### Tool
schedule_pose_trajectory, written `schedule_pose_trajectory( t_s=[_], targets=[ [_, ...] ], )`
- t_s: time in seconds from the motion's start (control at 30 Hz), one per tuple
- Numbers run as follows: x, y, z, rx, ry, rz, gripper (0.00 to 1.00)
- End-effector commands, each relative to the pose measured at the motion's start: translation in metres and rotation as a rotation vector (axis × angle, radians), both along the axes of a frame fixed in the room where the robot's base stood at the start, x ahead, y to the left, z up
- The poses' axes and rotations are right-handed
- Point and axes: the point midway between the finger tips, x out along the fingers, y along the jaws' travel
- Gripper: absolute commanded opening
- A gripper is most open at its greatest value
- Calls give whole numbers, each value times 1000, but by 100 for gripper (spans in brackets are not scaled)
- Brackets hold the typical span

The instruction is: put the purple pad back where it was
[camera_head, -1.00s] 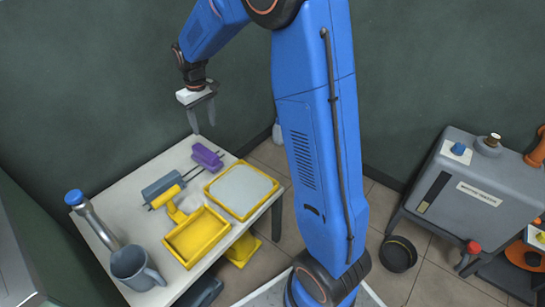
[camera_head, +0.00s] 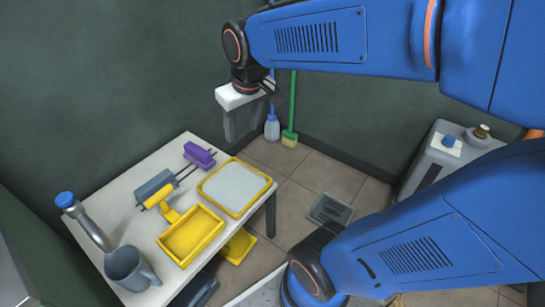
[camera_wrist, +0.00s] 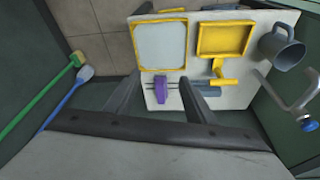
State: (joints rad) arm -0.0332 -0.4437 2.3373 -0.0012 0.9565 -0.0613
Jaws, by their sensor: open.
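The purple pad (camera_head: 199,155) lies at the back of the white table (camera_head: 112,176), on or against thin dark rods that also run by a grey block (camera_head: 154,187). In the wrist view the purple pad (camera_wrist: 160,92) shows between my fingers, well beyond them. My gripper (camera_head: 240,132) hangs in the air right of the table's back corner, apart from the pad. Its fingers (camera_wrist: 158,79) are spread and nothing is between them. Whether the rods pass through the pad is too small to tell.
The table also holds a yellow-framed tray (camera_head: 236,187), a yellow bin (camera_head: 191,237), a yellow roller (camera_head: 162,196), a grey mug (camera_head: 128,269) and a blue-capped metal tube (camera_head: 90,224). A green broom (camera_head: 291,112) and a blue-handled tool (camera_head: 272,126) lean in the corner. A grey machine (camera_head: 432,155) stands right.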

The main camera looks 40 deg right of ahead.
Motion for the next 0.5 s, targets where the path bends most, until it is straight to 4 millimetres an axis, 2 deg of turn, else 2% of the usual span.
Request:
schedule_pose_trajectory(
  t_s=[0.1, 0.3, 0.5],
  targets=[
    [-34, -4, 0, 6, -33, -22, 50],
    [-83, -8, -8, 15, -83, -57, 50],
    [-115, -10, -18, 21, -114, -80, 50]
  ],
)
